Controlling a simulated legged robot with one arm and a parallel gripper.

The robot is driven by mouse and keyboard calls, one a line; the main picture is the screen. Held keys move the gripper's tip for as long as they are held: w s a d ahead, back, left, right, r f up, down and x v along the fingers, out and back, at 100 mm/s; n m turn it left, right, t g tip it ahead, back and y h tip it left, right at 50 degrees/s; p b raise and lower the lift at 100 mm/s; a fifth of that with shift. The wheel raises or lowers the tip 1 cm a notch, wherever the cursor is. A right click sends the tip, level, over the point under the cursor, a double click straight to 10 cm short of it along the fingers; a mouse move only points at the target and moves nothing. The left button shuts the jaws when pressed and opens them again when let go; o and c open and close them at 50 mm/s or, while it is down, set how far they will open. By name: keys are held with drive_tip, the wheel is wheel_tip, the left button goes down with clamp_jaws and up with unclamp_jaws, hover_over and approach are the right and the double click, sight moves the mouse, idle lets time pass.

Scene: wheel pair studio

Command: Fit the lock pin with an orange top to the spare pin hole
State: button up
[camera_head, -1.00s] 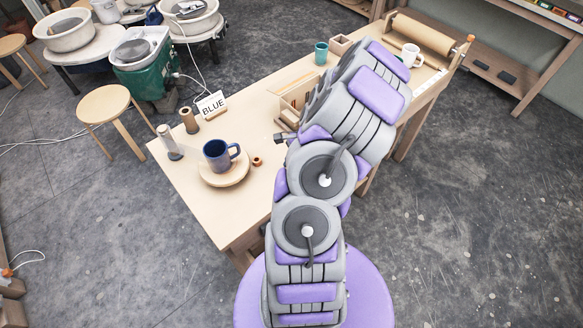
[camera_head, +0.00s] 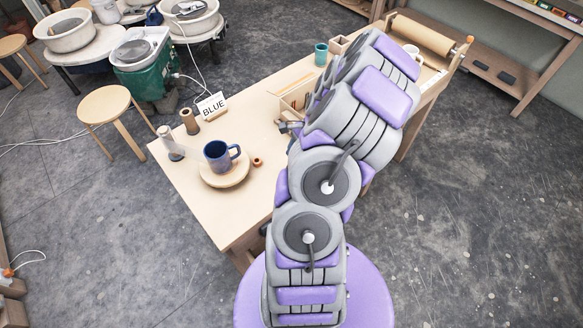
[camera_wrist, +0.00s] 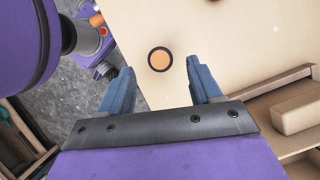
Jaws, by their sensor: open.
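In the wrist view, a round orange top with a dark rim (camera_wrist: 160,60), seen from above, is on the pale table just beyond and between my fingertips. It looks like the lock pin; its shaft is not visible. My gripper (camera_wrist: 163,80) is open, with a blue-grey finger on each side and nothing between them. In the head view my arm covers most of that area, and I cannot make out the pin there. A small brown piece with a dark centre (camera_head: 257,161) stands beside the saucer; I cannot tell whether it is the spare pin hole.
A blue mug (camera_head: 217,155) stands on a round wooden saucer (camera_head: 226,182). A wooden box (camera_wrist: 288,108) is right of my gripper. The table's front left corner is clear.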

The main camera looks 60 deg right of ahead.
drive_tip(key=p+v, duration=0.1)
drive_tip(key=v, duration=1.2)
drive_tip(key=shift+d, duration=0.15)
drive_tip(key=shift+f, duration=0.15)
